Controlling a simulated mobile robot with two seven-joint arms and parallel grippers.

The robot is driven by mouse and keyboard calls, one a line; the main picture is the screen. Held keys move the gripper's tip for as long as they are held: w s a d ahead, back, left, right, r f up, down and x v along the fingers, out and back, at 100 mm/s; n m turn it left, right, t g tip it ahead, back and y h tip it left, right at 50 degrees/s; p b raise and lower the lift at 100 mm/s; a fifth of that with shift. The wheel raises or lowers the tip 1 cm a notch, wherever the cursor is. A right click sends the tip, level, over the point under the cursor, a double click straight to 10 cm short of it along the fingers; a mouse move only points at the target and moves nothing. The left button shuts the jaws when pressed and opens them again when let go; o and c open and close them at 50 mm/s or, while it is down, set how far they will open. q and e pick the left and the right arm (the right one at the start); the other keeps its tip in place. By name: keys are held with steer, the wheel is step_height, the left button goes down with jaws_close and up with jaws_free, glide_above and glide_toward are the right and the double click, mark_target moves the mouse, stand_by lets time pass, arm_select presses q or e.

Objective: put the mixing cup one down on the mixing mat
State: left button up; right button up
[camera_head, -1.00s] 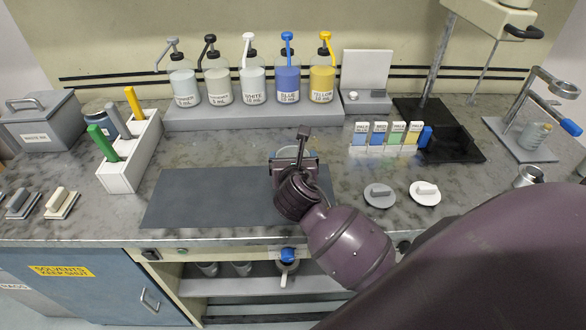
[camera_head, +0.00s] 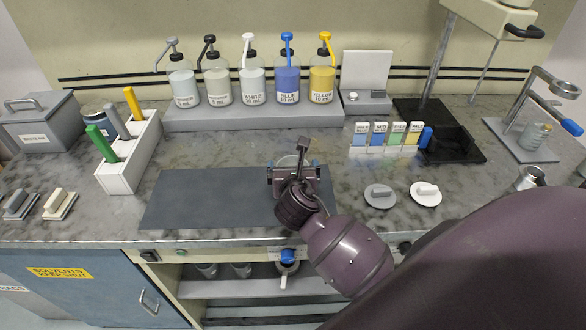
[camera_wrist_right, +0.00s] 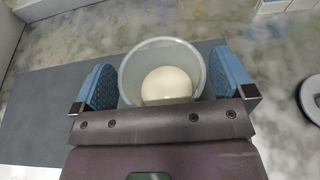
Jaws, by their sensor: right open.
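The mixing cup, a pale grey round cup (camera_wrist_right: 128,72), stands between the blue finger pads of my right gripper (camera_wrist_right: 165,82) in the right wrist view. A cream-coloured round mass shows inside it. The fingers are open on either side, close to the cup wall. In the head view, the cup's rim (camera_head: 287,160) shows just behind my right gripper (camera_head: 293,168), which hides most of it. The dark grey mixing mat (camera_head: 205,198) lies flat on the counter; the cup is at its back right part, its base hidden. My left gripper is out of view.
Pump bottles stand on a grey riser (camera_head: 205,120) at the back. A white rack (camera_head: 130,165) of coloured tools is left of the mat. The mat's left half is clear.

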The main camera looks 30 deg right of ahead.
steer(key=v, duration=1.2)
steer(key=shift+p, duration=0.35)
